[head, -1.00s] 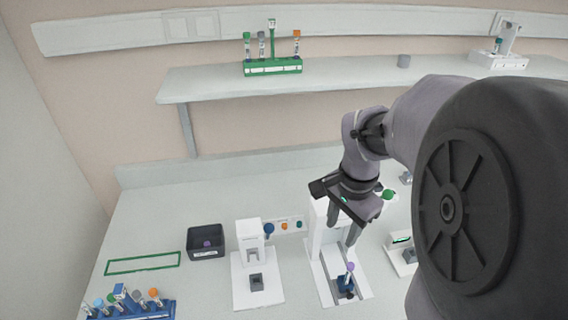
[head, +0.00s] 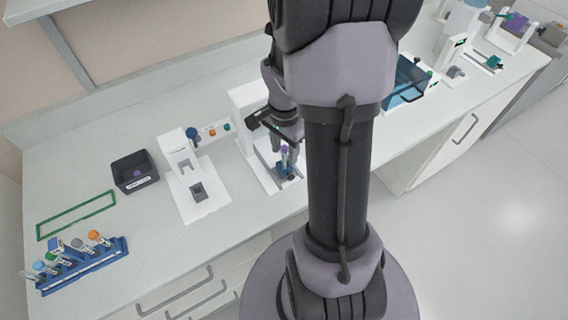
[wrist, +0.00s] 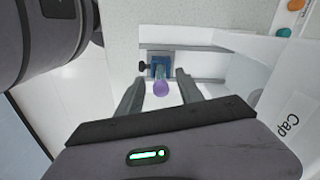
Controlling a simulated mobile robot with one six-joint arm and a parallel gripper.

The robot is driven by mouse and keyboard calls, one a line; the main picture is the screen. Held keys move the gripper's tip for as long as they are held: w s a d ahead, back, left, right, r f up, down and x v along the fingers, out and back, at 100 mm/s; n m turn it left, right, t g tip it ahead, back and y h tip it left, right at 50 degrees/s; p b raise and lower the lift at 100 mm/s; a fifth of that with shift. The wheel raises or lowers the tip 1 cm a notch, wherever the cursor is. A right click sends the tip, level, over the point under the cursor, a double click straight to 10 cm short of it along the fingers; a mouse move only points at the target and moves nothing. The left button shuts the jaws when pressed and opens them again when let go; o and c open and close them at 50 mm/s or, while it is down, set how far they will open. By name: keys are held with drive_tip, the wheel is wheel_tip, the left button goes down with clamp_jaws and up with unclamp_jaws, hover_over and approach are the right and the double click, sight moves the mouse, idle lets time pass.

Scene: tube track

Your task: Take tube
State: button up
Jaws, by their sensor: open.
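A tube with a purple cap (wrist: 161,88) stands in a small blue holder (wrist: 160,66) on the white device in the wrist view. The purple cap also shows in the head view (head: 285,149). My gripper (wrist: 158,80) is open, with one finger on each side of the tube. No finger clearly touches the tube. In the head view my gripper (head: 287,158) is over the white device (head: 249,100), partly hidden by my arm.
A second white device (head: 186,165), a black bin (head: 134,170) and a blue rack (head: 83,268) with several tubes stand to the left. A green outline (head: 75,214) marks clear counter.

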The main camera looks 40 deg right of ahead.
wheel_tip(320, 180, down, 2)
drive_tip(key=shift+w, duration=0.1)
drive_tip(key=shift+r, duration=0.1)
clamp_jaws()
